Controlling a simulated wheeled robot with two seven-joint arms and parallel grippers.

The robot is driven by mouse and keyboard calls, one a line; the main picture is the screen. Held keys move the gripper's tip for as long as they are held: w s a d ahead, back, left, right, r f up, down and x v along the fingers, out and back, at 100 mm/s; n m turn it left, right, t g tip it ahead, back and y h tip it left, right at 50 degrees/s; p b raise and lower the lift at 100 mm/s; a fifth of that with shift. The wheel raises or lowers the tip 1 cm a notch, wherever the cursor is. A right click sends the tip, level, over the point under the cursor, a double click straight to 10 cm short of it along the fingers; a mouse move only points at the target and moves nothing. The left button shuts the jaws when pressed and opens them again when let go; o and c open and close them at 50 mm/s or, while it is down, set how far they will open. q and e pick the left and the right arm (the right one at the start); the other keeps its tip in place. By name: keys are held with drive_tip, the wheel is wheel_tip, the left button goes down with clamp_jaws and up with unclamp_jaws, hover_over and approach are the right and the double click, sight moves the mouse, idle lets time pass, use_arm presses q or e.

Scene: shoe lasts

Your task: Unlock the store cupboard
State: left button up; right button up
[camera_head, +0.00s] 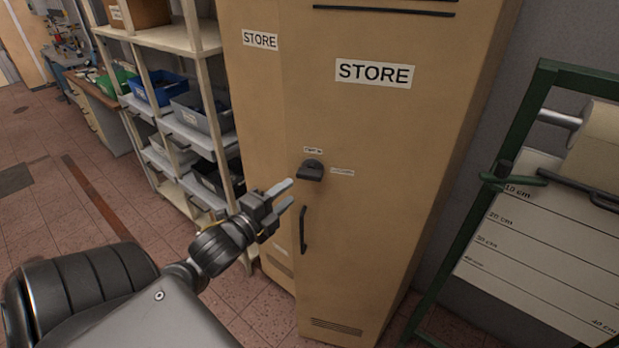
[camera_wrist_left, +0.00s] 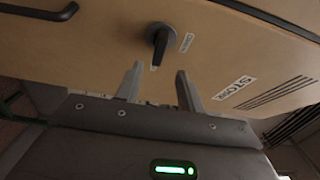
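My left gripper (camera_head: 287,196) is open and empty, left of and slightly below the knob. In the left wrist view the knob (camera_wrist_left: 161,42) lies beyond the gap between the open fingers (camera_wrist_left: 158,78), apart from them, its lever pointing down the picture. My right gripper is out of view.
A shelf rack (camera_head: 190,40) with blue and grey bins stands left of the cupboard. A green-framed stand (camera_head: 530,120) with a paper roll (camera_head: 597,140) and a marked board is close on the right. The tiled floor (camera_head: 60,215) at the left is clear.

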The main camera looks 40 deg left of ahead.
sight(306, 177)
use_arm(q)
drive_tip(key=w+b, duration=0.4)
drive_tip(key=w, duration=0.1)
drive_tip(key=w+b, duration=0.2)
drive_tip(key=shift+w+a+f, duration=0.15)
drive_tip(key=shift+a, duration=0.1)
drive_tip(key=shift+w+r+p, duration=0.2)
drive_tip(key=shift+w+p, duration=0.3)
drive_tip(key=shift+p, duration=0.1)
drive_tip(key=shift+w+f, duration=0.1)
drive_tip(key=shift+w, duration=0.6)
drive_tip(key=shift+c, duration=0.2)
clamp_jaws()
